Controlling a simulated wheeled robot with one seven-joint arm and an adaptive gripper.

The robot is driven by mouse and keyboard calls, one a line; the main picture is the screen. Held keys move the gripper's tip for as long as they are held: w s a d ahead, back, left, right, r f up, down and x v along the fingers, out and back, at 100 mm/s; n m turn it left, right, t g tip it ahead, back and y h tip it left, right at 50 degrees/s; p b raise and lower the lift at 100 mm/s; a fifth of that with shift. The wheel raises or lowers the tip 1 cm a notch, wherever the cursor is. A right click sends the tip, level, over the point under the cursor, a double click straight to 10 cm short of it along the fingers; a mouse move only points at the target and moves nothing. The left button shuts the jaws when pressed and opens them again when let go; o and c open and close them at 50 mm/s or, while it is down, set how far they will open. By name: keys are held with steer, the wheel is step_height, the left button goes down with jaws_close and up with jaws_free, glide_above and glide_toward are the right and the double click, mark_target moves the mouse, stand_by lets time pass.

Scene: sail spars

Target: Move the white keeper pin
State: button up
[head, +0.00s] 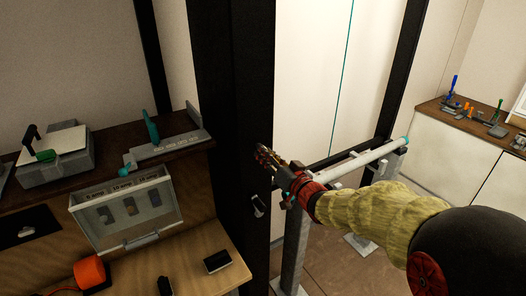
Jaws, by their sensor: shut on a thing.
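My gripper (268,158), red and dark, reaches in from the right at the end of my arm. It is beside the dark upright post and above the near end of a white spar (378,154). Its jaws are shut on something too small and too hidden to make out. I cannot clearly identify the white keeper pin. A small pale peg-like piece (259,206) shows against the dark post, below the gripper and apart from it. The spar has a teal far end and lies across grey stands (294,240); my wrist hides part of its near end.
The thick dark post (236,90) stands close to the left of the gripper. A clear-fronted bin (127,212), an orange spool (90,272) and a dark-topped box (217,261) are at left. A tool-covered bench (470,122) is at right.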

jaws_close()
steer(key=shift+w+a, duration=0.4)
steer(key=shift+w, duration=0.15)
steer(key=o, duration=0.8)
jaws_free()
